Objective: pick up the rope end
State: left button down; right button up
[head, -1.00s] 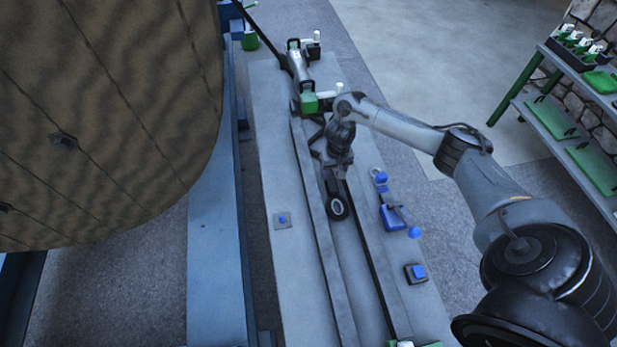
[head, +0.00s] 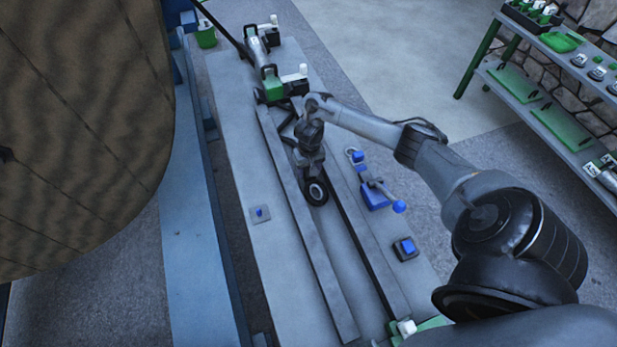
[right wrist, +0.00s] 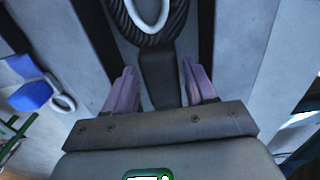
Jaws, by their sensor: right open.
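The rope end, a thick black loop lined with a pale ring (head: 316,191), lies at the long channel in the middle of the bench. In the right wrist view the dark braided loop (right wrist: 152,38) is at the top, with its pale ring inside. My right gripper (right wrist: 160,84) is open. My left gripper is not in view.
Metal rails (head: 300,225) run along the bench. A blue-handled lever (head: 377,196) and a blue button box (head: 405,248) lie to the right. A green-and-black device (head: 272,84) stands at the far end. A large wooden reel (head: 80,130) fills the left.

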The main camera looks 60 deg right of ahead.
jog(key=shift+f, duration=0.7)
grip_shut()
jog(key=shift+w+r, duration=0.1)
